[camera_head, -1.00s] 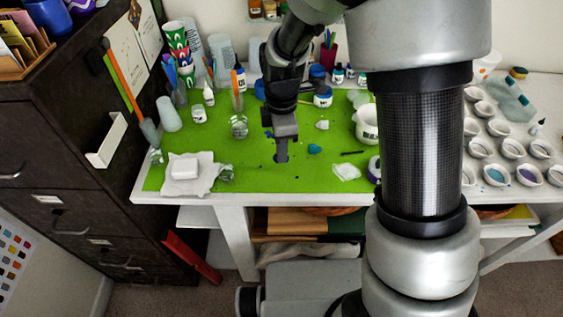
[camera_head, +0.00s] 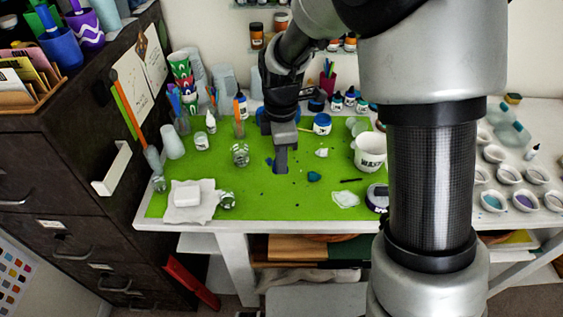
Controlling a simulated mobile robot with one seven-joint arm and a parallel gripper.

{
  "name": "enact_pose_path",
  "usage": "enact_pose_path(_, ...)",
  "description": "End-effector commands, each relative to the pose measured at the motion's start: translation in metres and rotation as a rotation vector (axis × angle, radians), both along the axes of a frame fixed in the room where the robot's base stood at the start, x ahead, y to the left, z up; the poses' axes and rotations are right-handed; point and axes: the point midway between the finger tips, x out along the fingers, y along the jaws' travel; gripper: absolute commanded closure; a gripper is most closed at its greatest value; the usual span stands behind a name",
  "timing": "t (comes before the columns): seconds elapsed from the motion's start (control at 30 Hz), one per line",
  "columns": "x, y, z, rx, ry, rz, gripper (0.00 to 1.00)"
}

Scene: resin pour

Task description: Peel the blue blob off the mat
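The green mat (camera_head: 240,204) covers the left of the white table. A teal-blue blob (camera_head: 314,176) lies on it, right of my gripper and apart from it. A smaller dark-blue patch (camera_head: 269,161) shows just left of my fingers; I cannot tell whether they touch it. My gripper (camera_head: 281,168) points down at the middle of the mat, its fingertips at or just above the surface. The fingers look like one narrow shape, so their opening and anything between them are hidden.
A white waste cup (camera_head: 369,152) stands at the mat's right. A clear glass jar (camera_head: 240,154) is left of my gripper. A white block on paper (camera_head: 187,196) lies front left. Small dark specks dot the mat. The front middle is mostly clear.

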Motion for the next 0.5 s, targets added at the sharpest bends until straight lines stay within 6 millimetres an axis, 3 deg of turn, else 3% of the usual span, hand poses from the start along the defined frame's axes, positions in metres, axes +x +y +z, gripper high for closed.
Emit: enact_pose_path(0.5,0.008,0.001,0.02,0.0,0.0,0.0,1.0)
